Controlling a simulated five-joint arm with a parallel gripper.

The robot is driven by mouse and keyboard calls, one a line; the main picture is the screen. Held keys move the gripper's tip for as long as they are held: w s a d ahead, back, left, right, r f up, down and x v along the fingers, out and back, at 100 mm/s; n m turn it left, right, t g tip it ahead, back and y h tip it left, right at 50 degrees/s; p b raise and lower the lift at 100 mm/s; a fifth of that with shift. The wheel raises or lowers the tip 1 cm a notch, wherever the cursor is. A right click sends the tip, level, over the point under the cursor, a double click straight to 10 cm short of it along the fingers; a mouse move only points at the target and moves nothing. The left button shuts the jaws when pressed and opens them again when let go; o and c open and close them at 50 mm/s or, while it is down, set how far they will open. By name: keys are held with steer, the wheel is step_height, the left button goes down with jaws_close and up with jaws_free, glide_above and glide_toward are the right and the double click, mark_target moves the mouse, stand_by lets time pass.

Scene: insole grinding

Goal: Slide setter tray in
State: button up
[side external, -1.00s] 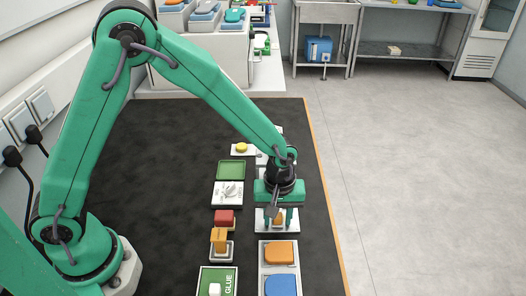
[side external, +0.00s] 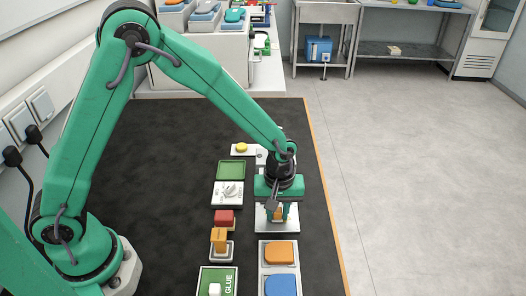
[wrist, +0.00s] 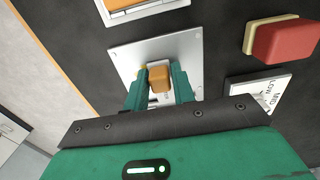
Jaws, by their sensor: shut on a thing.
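My gripper (side external: 278,212) points down over a flat white plate (side external: 290,225) near the mat's right edge. Its green fingers are closed on a small orange block standing on that plate. In the wrist view, the fingertips (wrist: 160,82) sit on either side of the orange block (wrist: 160,78), and the white plate (wrist: 125,60) spreads out beneath. I cannot tell for sure whether this plate and block are the setter tray. The fingers hide part of the block in the side view.

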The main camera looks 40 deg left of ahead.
steer(key=shift+w+a, duration=2.5)
steer(key=shift+w, duration=0.05)
steer(key=o, duration=0.6)
steer(key=shift+c, duration=0.2)
steer(key=shift+r, duration=0.1)
steer(key=shift+r, duration=3.4)
